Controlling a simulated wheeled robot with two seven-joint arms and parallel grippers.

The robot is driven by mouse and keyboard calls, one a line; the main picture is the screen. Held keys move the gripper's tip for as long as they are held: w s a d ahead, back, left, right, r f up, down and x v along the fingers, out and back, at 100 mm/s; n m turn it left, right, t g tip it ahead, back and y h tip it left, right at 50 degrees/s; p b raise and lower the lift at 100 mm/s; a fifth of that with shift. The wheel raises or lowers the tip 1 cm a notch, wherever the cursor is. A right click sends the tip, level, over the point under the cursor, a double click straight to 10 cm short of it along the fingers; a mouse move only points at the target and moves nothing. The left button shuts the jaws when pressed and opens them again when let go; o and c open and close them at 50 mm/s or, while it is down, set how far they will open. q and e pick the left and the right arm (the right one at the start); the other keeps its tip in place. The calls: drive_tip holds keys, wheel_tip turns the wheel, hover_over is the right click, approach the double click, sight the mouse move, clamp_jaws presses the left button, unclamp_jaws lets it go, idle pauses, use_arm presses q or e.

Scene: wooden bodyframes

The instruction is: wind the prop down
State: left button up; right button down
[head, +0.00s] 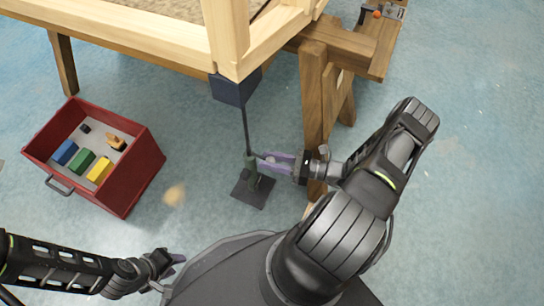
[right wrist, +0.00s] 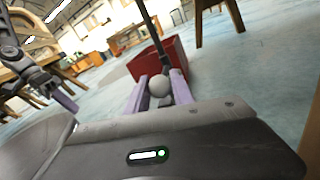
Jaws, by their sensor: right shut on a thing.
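The prop stands under a corner of the pale wooden frame (head: 228,40). It has a dark block (head: 236,88) at the top against the frame, a thin dark rod (head: 246,130), a green-grey body (head: 251,178) and a dark square foot (head: 242,193) on the floor. My right gripper (head: 272,162) is beside the body, its purple fingers shut on a pale round knob (right wrist: 159,86), which shows between them in the right wrist view. How the knob joins the prop is hard to see. My left gripper (head: 172,264) is low at the left, away from the prop; its finger gap is unclear.
A red box (head: 140,172) with blue, green and yellow blocks stands on the floor left of the prop. A wooden trestle (head: 314,110) is close behind my right gripper. A blurred tan spot (head: 174,195) shows near the box. The floor between box and prop is otherwise clear.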

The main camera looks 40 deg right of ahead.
drive_tip(key=shift+w+d, duration=0.1)
drive_tip(key=shift+w, duration=0.05)
drive_tip(key=c, duration=1.1)
unclamp_jaws()
drive_tip(key=v, duration=0.7)
drive_tip(key=shift+s+d+p, duration=0.2)
drive_tip(key=shift+s+p, duration=0.1)
drive_tip(key=shift+p, duration=0.1)
